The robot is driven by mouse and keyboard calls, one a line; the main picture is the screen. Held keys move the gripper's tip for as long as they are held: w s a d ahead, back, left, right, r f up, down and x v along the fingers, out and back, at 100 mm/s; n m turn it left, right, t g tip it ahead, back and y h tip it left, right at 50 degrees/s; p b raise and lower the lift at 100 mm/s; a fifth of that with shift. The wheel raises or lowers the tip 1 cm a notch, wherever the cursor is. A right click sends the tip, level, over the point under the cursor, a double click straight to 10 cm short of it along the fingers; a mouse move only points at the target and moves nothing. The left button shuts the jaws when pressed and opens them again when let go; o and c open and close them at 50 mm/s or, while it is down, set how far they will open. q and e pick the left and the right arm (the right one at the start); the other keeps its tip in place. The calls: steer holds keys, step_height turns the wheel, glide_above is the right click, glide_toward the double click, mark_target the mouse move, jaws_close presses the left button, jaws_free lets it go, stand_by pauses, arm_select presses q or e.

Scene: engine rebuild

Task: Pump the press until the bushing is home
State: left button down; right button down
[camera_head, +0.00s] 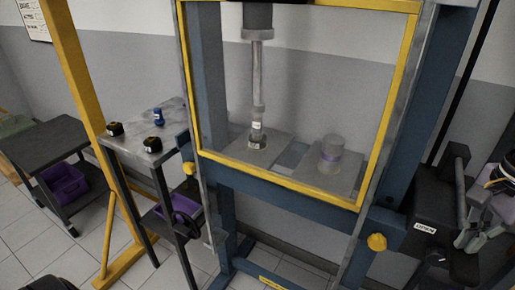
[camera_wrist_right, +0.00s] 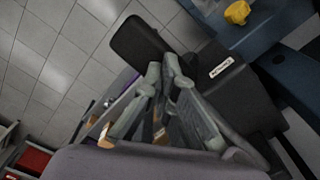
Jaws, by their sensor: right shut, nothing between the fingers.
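The press (camera_head: 285,183) has a blue frame and a yellow-edged guard. Its ram (camera_head: 257,80) reaches down to a small dark piece with a pale label, probably the bushing (camera_head: 257,138), on a plate. I cannot tell how deep it sits. The black pump unit (camera_head: 425,205) is at the press's right side; it also shows in the right wrist view (camera_wrist_right: 240,95). A thick black bar, probably the pump handle (camera_head: 455,158), rises beside it and shows in the wrist view (camera_wrist_right: 138,40). My right gripper (camera_head: 468,222) is shut and empty close beside the pump; its fingers (camera_wrist_right: 163,72) show there too. My left gripper is out of view.
A grey cylinder (camera_head: 332,155) stands on the press's right plate. A small table (camera_head: 170,120) at left carries a blue part (camera_head: 158,117) and two black-yellow items. A dark cart (camera_head: 52,142) holds a purple bin (camera_head: 65,183). A yellow post (camera_head: 72,75) stands between them.

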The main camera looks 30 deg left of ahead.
step_height(320, 180, down, 3)
steer(key=shift+f+b, duration=0.1)
steer(key=shift+b, duration=0.8)
step_height(320, 180, up, 17)
steer(key=p, duration=1.1)
steer(key=shift+f, duration=0.1)
step_height(320, 180, down, 17)
steer(key=b, duration=1.2)
step_height(320, 180, up, 17)
steer(key=p, duration=1.1)
steer(key=shift+p, duration=0.3)
steer(key=shift+f, duration=0.1)
